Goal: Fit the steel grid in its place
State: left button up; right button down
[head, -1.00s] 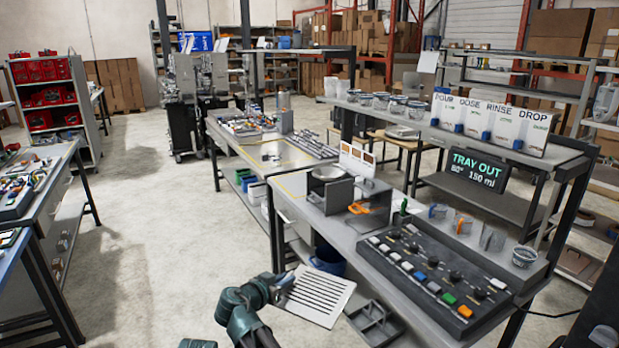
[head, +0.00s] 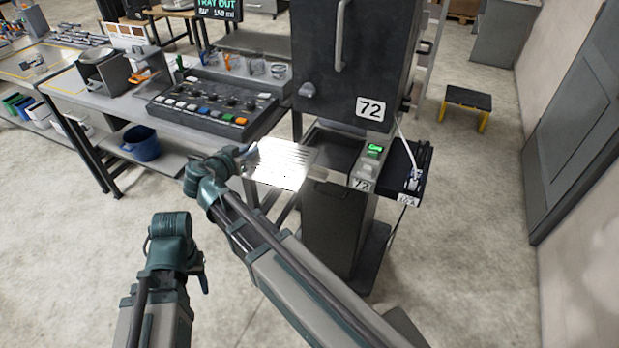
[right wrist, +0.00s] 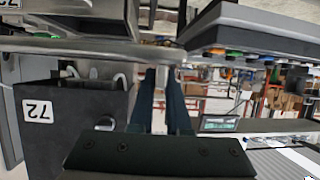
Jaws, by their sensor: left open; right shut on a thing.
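The steel grid (head: 283,160) is a bright slotted plate in the middle of the head view. My right gripper (head: 246,158) is shut on its left edge. The grid lies roughly level, with its right side at the dark recess (head: 338,149) in the ledge of the black machine marked 72 (head: 335,55). I cannot tell whether it touches the ledge. In the right wrist view, upside down, my gripper fingers (right wrist: 165,85) point up to a grey plate edge. My left gripper (head: 199,273) is open, low at the left, small and partly hidden by its wrist.
A control panel with coloured keys (head: 213,105) stands on the bench left of the machine. A blue bucket (head: 141,143) is on the shelf below. A step stool (head: 466,104) stands farther right. The floor at lower left is clear.

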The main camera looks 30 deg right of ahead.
aim_at(278, 173)
jog(key=shift+m+g+h, duration=0.3)
jog(key=shift+m+g, duration=0.1)
jog(key=s+d+f+b, duration=0.2)
jog(key=s+f+b, duration=0.1)
jog(key=s+d+f+b, duration=0.3)
jog(key=shift+d+f, duration=0.2)
jog(key=shift+f, duration=0.05)
pick_arm(q)
notch_tip(278, 173, down, 6)
jog(key=shift+d, duration=0.2)
pick_arm(e)
jog(key=shift+w+r, duration=0.15)
jog(key=shift+r, duration=0.05)
pick_arm(q)
jog(key=shift+f, duration=0.1)
jog(key=shift+d, duration=0.15)
pick_arm(e)
jog(key=shift+w+d, duration=0.1)
